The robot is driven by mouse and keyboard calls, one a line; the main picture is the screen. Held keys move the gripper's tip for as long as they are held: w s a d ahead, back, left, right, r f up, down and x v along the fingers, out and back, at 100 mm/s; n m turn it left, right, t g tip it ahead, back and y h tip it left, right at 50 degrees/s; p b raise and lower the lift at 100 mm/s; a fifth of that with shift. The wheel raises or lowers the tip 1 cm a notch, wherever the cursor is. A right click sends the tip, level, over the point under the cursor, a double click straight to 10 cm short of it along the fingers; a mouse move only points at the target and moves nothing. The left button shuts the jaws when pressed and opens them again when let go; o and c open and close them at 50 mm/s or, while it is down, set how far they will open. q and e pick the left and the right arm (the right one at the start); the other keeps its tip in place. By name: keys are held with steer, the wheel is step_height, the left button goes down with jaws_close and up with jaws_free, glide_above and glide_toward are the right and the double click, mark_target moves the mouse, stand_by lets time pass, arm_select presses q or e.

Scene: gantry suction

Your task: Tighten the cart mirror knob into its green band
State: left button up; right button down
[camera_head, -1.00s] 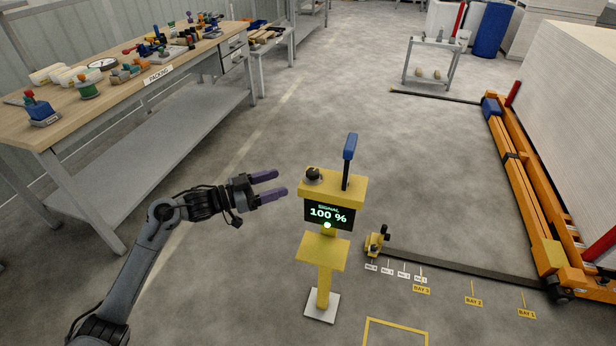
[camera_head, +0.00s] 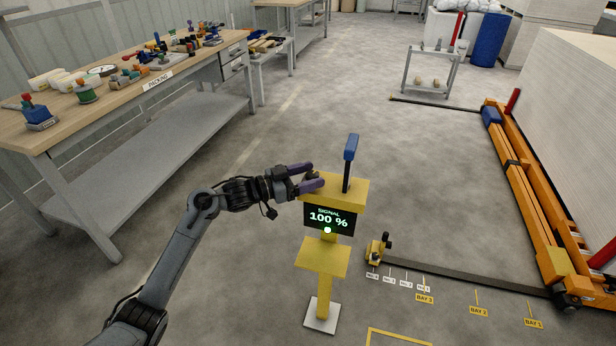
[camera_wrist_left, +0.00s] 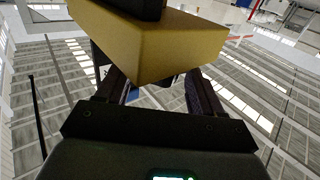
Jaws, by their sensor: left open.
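A yellow pedestal (camera_head: 322,257) stands on the floor with a screen (camera_head: 328,217) reading "SIGNAL 100 %" and a green light below it. A dark knob (camera_head: 313,174) and a blue-handled lever (camera_head: 350,148) are on its top. My left gripper (camera_head: 315,176) is open, its purple fingers on either side of the dark knob; contact cannot be told. A small yellow cart (camera_head: 375,253) with a black knob (camera_head: 387,238) is on the floor rail; no green band can be made out.
The dark rail (camera_head: 470,280) runs right from the cart, with bay labels (camera_head: 424,298) in front. An orange frame (camera_head: 525,200) beside a white stack stands right. A packing bench (camera_head: 110,90) with several parts is left. Open floor lies between.

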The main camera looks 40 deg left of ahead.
arm_select(q)
steer(key=shift+c, duration=0.2)
steer(key=c, duration=1)
steer(key=shift+w+a+r+m+g+h+p, duration=0.15)
steer(key=shift+m+g+h+p, duration=0.35)
steer(key=shift+m+h+p, duration=0.3)
steer(key=shift+m+g+h, duration=0.3)
steer(key=shift+h, duration=0.2)
steer(key=shift+a+f+m+g+h+b, duration=0.1)
steer(key=shift+f+m+g+h+b, duration=0.2)
steer(key=shift+m+g+h+b, duration=0.9)
steer(key=shift+g+h+b, duration=0.25)
steer(key=shift+b, duration=0.25)
steer(key=shift+r+m+g+h+b, duration=0.1)
steer(key=shift+m+g+h+b, duration=0.25)
steer(key=shift+b, duration=0.15)
